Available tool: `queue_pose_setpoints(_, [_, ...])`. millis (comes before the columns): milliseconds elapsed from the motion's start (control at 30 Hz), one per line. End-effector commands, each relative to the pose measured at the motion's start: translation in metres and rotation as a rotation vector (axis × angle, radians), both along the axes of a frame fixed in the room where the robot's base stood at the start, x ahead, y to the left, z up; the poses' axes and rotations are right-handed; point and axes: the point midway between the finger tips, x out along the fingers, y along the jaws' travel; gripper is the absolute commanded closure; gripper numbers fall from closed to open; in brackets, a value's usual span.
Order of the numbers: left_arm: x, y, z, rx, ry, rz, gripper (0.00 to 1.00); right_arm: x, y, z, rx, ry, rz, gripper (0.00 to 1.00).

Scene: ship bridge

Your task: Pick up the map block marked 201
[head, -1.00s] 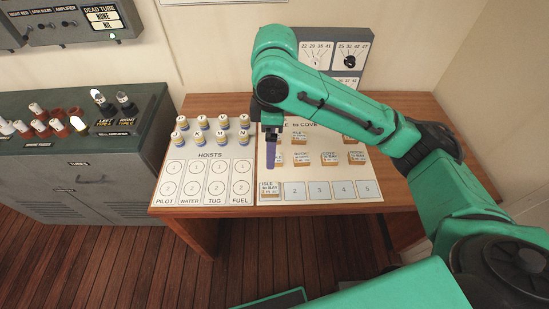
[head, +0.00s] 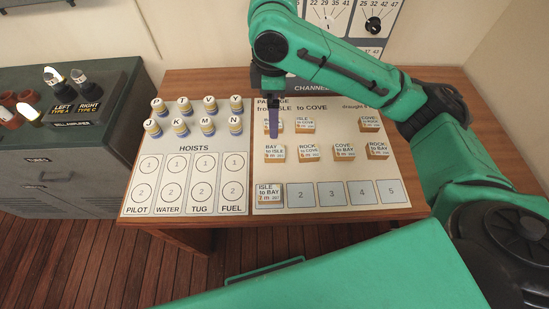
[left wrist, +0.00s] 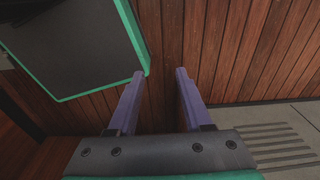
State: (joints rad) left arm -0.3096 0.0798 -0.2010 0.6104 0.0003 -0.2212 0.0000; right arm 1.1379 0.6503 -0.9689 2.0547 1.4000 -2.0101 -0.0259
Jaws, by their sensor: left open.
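Several small map blocks with printed tops lie on a white passage board (head: 335,190). The back row has a block (head: 281,127) partly hidden by my right gripper, ISLE to COVE (head: 304,124) and COVE to ROCK (head: 371,123). The middle row has BAY to ISLE (head: 274,153), ROCK to COVE (head: 309,152), COVE to BAY (head: 344,151) and ROCK to BAY (head: 377,150). ISLE to BAY (head: 269,195) sits in the first front slot. Their small numbers are unreadable. My right gripper (head: 273,132) points down at the back left block; its finger gap is hidden. My left gripper (left wrist: 160,75) is open and empty.
Several lettered hoist pegs (head: 195,115) stand left of the passage board on the wooden desk (head: 190,82). Slots 2 to 5 at the board's front are empty. A dark cabinet (head: 70,160) stands left. A dial panel (head: 350,25) rises behind. Under my left gripper is plank floor (left wrist: 225,45).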

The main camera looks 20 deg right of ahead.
Motion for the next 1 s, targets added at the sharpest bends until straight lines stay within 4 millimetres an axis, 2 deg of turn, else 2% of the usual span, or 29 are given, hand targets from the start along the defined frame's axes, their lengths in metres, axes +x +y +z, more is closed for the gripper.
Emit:
queue_pose_setpoints(133, [0.004,0.000,-0.006,0.000,-0.006,0.000,0.50,-0.001,0.001,-0.025,0.002,0.006,0.002,0.10])
queue_pose_setpoints(233, [0.011,-0.001,-0.010,-0.002,-0.018,0.000,0.50,-0.002,0.000,-0.053,0.001,0.008,0.001,0.10])
queue_pose_setpoints(400, [0.016,-0.001,-0.003,-0.003,-0.027,0.000,0.50,0.000,-0.001,-0.085,0.000,0.002,-0.001,0.10])
queue_pose_setpoints(567, [0.016,-0.001,0.003,-0.003,-0.027,0.001,0.50,0.000,-0.002,-0.105,-0.001,0.003,-0.001,0.10])
queue_pose_setpoints(700, [0.015,-0.001,0.008,-0.003,-0.026,0.001,0.50,0.000,-0.003,-0.133,-0.001,0.003,-0.002,0.10])
queue_pose_setpoints(800, [0.014,-0.001,0.008,-0.002,-0.024,0.001,0.50,0.000,-0.002,-0.144,0.000,0.000,0.001,0.10])
queue_pose_setpoints(967, [0.013,-0.001,0.007,-0.002,-0.021,0.001,0.50,0.001,-0.002,-0.145,0.001,-0.001,0.001,0.10])
queue_pose_setpoints(1000, [0.012,-0.001,0.007,-0.002,-0.021,0.001,0.50,0.001,-0.002,-0.145,0.001,-0.001,0.001,0.14])
